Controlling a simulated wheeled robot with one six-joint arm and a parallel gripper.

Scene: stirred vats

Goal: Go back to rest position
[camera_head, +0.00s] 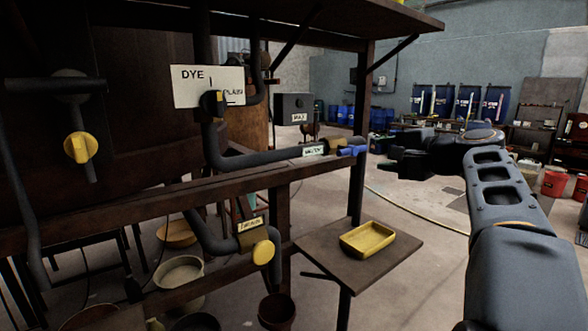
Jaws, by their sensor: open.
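My gripper (388,158) is at the right of the head view, at the end of my dark grey arm. Its dark fingers point left toward a blue valve handle (351,151) on a dark pipe. A small gap seems to separate the fingertips from the handle, and nothing shows between the fingers.
A wooden rack with pipes and a "DYE / PLAIN" sign (208,87) fills the left. Yellow knobs (81,148) sit on the pipes. A yellow tray (367,239) lies on a small side table (412,243). A hose (420,212) crosses the open floor. Blue drums (467,103) stand behind.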

